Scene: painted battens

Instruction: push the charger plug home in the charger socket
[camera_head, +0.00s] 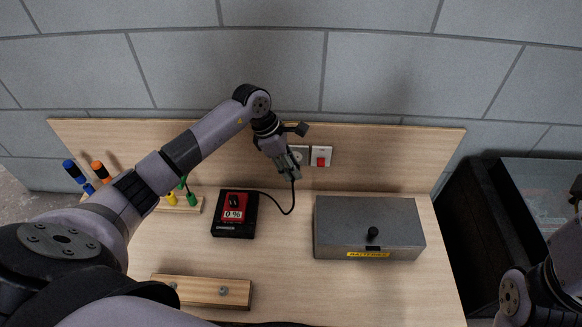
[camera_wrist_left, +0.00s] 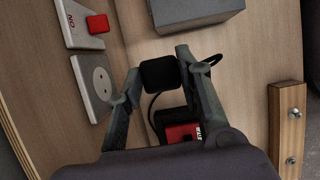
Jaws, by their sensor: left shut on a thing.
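My left gripper (camera_head: 290,172) is in front of the wooden back board, close to the charger socket. In the left wrist view the gripper (camera_wrist_left: 158,80) is shut on the charger plug (camera_wrist_left: 160,73), a black block between its fingertips. The charger socket (camera_head: 298,152) is a pale plate on the back board, partly hidden by the gripper; in the left wrist view it shows with two holes (camera_wrist_left: 93,86). The plug is apart from the socket. A black cable (camera_head: 293,203) runs from the gripper to the charger (camera_head: 234,228), a black box with a red face reading 0 %.
A switch plate with a red rocker (camera_head: 321,157) sits right of the socket. A grey metal box labelled BATTERIES (camera_head: 345,228) stands at the right. A wooden batten (camera_head: 205,291) lies in front, and a rack with coloured handles (camera_head: 180,204) is at the left.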

